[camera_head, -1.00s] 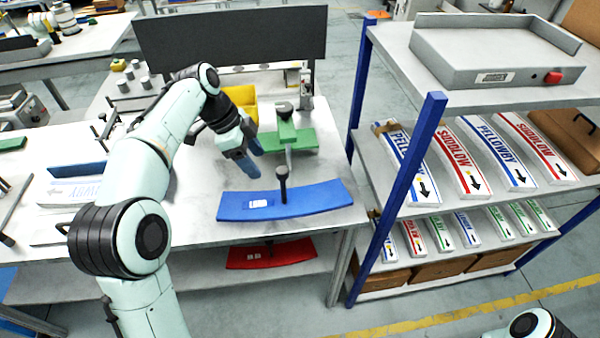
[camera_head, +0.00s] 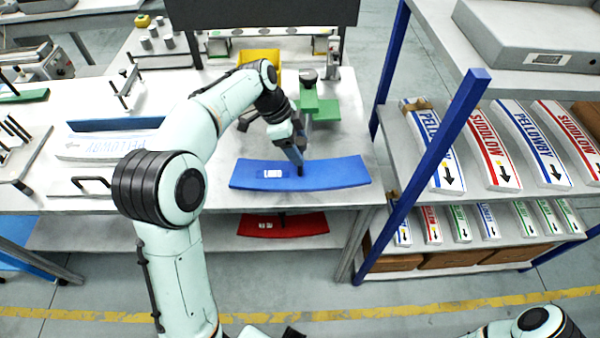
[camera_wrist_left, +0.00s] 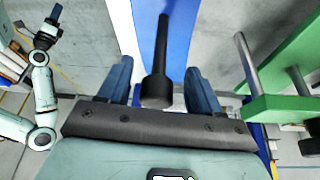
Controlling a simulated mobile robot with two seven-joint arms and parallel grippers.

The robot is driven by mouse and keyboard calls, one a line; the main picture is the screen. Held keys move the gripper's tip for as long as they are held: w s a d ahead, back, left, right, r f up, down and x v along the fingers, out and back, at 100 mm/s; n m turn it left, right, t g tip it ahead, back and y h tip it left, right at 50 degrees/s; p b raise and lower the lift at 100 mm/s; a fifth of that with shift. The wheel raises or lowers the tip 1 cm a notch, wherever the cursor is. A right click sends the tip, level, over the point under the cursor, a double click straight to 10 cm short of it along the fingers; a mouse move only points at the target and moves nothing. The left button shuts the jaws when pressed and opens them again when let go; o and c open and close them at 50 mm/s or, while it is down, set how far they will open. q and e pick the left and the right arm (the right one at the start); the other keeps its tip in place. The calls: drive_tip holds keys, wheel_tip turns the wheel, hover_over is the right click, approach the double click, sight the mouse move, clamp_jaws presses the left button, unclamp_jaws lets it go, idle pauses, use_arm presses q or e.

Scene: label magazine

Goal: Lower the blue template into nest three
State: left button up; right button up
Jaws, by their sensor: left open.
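The blue template (camera_head: 335,174), a long curved plate with a white label and an upright dark handle, lies at the front edge of the white table. In the left wrist view it is the blue strip (camera_wrist_left: 180,40). My left gripper (camera_head: 297,152) is over the middle of the template. In the left wrist view my left gripper (camera_wrist_left: 158,75) is open, with the black knob of the handle (camera_wrist_left: 157,88) between its fingers, gaps on both sides. My right gripper (camera_wrist_left: 46,34) shows small in that view; its fingers are unclear. I cannot tell which place is nest three.
A green block and stand (camera_head: 322,108) stand just behind the template. A yellow bin (camera_head: 262,76) is farther back. A red template (camera_head: 284,226) lies on the shelf below. A blue-posted rack (camera_head: 436,150) with several label pieces stands to the right.

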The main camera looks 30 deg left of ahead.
use_arm(q)
drive_tip(key=shift+x, duration=1.6)
drive_tip(key=shift+d, duration=0.1)
clamp_jaws()
drive_tip(key=shift+r, duration=0.1)
drive_tip(key=shift+r, duration=0.1)
